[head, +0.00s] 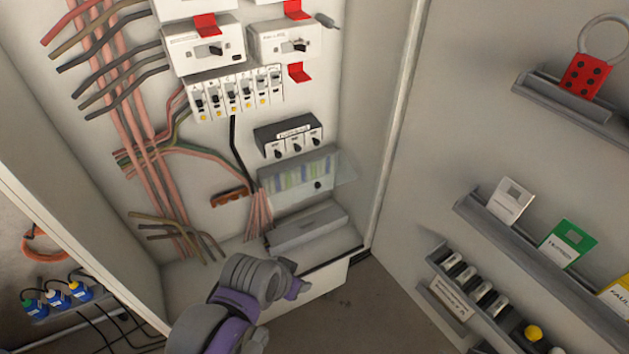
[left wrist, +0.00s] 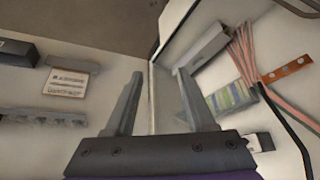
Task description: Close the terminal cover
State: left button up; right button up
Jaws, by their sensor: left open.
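The terminal cover (head: 341,170) is a clear sheet at the terminal block (head: 290,177), low on the cabinet's back panel. It sticks out from the block, with its right corner free. In the left wrist view the clear cover (left wrist: 168,100) shows between my fingers, and the green and yellow terminals (left wrist: 232,96) lie right of it. My left gripper (left wrist: 158,85) is open and holds nothing. I cannot tell whether the cover reaches between the fingertips. In the head view my left gripper (head: 290,288) is below the terminals, its fingers hard to make out. My right gripper is not in view.
A grey trunking box (head: 308,228) lies below the terminals. Pink wires (head: 258,212) and an orange bar (head: 229,197) are to their left. A black three-switch unit (head: 288,138) sits above. The door on the right carries shelves with tags (head: 567,243).

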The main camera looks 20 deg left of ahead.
aim_at(311, 176)
pick_arm(q)
jog(key=w+a+r+m, duration=0.1)
jog(key=w, duration=0.3)
jog(key=w+r+m+t, duration=0.1)
jog(key=w+r+m, duration=0.1)
jog(key=w, duration=0.3)
jog(key=w+a+r+m+h, duration=0.1)
jog(key=w, duration=0.3)
jog(key=shift+w+a+r, duration=0.25)
jog(key=shift+a+r, duration=0.1)
jog(key=shift+r, duration=0.05)
jog(key=c, duration=0.7)
jog(key=w+a+m, duration=0.1)
jog(key=w+a, duration=0.1)
jog(key=w, duration=0.1)
jog(key=w+a+r+m+t, duration=0.1)
jog(key=w+a+m, duration=0.1)
jog(key=w, duration=0.2)
jog(key=w+a+m+t+h, duration=0.1)
jog(key=w, duration=0.2)
jog(key=shift+w+a+r, duration=0.35)
jog(key=shift+w+a, duration=0.05)
grip_shut()
jog(key=w+f, duration=0.7)
jog(key=f, duration=0.3)
jog(key=shift+w+d+f+b, duration=0.25)
jog(key=shift+w+d+b, duration=0.05)
jog(key=shift+d+b, duration=0.05)
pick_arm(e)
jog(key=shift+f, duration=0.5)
